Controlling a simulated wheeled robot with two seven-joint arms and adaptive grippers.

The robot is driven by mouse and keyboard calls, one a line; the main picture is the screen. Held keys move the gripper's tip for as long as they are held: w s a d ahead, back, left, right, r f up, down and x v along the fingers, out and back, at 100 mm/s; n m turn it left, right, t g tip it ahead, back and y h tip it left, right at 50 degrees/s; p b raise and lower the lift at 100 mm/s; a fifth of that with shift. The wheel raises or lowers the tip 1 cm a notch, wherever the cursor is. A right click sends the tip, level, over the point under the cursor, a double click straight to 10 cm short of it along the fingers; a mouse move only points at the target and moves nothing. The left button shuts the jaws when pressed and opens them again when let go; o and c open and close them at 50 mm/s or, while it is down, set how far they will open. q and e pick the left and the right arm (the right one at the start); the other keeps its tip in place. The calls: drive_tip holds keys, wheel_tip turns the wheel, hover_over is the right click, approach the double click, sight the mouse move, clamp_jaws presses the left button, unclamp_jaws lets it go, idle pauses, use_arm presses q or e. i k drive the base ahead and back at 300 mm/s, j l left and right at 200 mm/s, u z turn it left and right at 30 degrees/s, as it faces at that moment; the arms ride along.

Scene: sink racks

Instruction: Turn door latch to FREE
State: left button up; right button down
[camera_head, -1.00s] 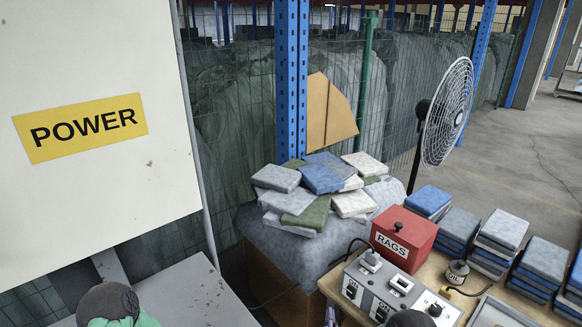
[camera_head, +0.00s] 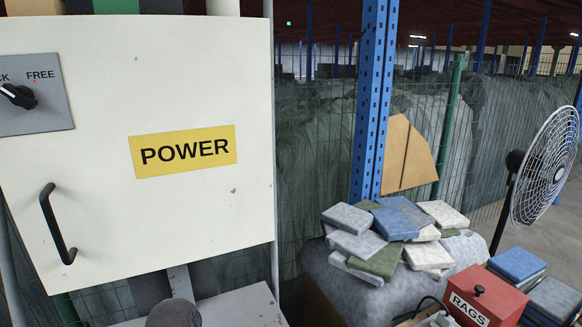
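The black door latch knob (camera_head: 18,96) sits on a grey plate (camera_head: 40,112) at the left edge of the white cabinet door (camera_head: 110,75). The word FREE is to the knob's upper right. A label cut off by the picture edge, ending in "CK", is to its upper left. The knob's bar slants up to the left, toward the cut-off label. The door looks shut, with a black handle (camera_head: 57,225) below the plate and a yellow POWER label (camera_head: 183,151). Neither gripper shows; only a rounded dark part, likely of my arm, appears at the bottom.
A grey surface (camera_head: 240,305) lies below the cabinet. To the right stand a blue post (camera_head: 370,110), a heap of wrapped packs (camera_head: 385,240), a red RAGS box (camera_head: 482,297) and a fan (camera_head: 545,165). The space before the door is clear.

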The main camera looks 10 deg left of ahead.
sight(23, 96)
drive_tip(key=u, duration=1.25)
